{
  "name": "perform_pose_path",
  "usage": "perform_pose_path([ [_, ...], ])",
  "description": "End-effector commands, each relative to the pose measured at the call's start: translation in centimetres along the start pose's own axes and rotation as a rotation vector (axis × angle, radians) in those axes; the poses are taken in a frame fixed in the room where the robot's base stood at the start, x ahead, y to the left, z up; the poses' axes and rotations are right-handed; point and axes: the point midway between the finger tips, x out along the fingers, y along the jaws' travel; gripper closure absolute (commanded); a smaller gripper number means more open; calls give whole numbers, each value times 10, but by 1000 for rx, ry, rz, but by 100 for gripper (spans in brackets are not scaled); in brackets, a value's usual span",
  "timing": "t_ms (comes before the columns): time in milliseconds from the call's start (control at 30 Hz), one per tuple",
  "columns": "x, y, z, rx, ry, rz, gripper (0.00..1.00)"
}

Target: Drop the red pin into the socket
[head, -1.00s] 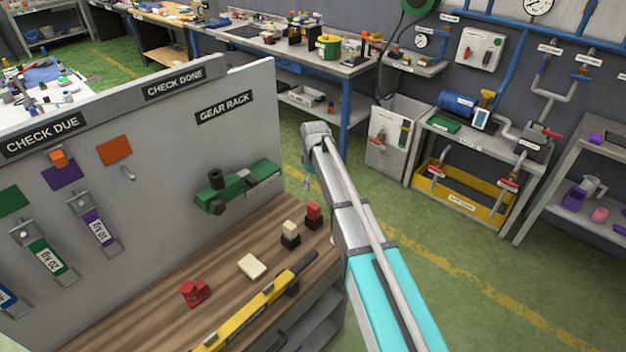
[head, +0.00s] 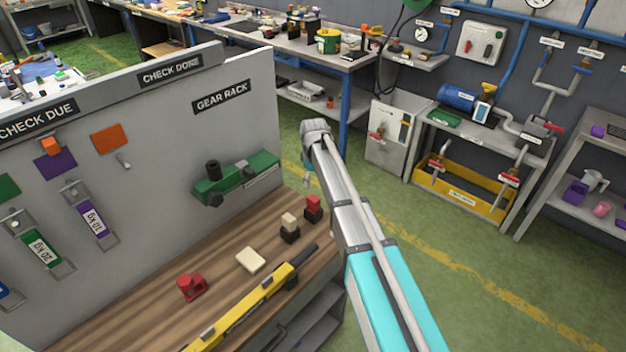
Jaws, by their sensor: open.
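I cannot pick out a red pin or its socket for certain. Red shows on two small things on the wooden bench top (head: 150,325). One is a red piece (head: 192,288) with a raised part, at the front left. The other is a red block (head: 313,202) on a black base, near the bench's right end. My arm reaches up on the right, just beyond the bench edge, and bends at its top end. My gripper cannot be made out; it is hidden behind or below the arm.
A cream block (head: 250,260) and a cream-topped black piece (head: 290,228) stand on the bench. A long yellow bar (head: 245,304) lies along its front. A grey panel (head: 140,130) with a green fixture (head: 237,180) rises behind. Green floor (head: 430,260) is clear to the right.

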Motion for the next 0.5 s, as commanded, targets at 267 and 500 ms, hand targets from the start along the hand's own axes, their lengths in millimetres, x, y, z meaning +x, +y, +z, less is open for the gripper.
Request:
perform_pose_path([
  [267,25,0,0,0,0,0,17],
  [500,43,-1,0,-1,0,0,17],
])
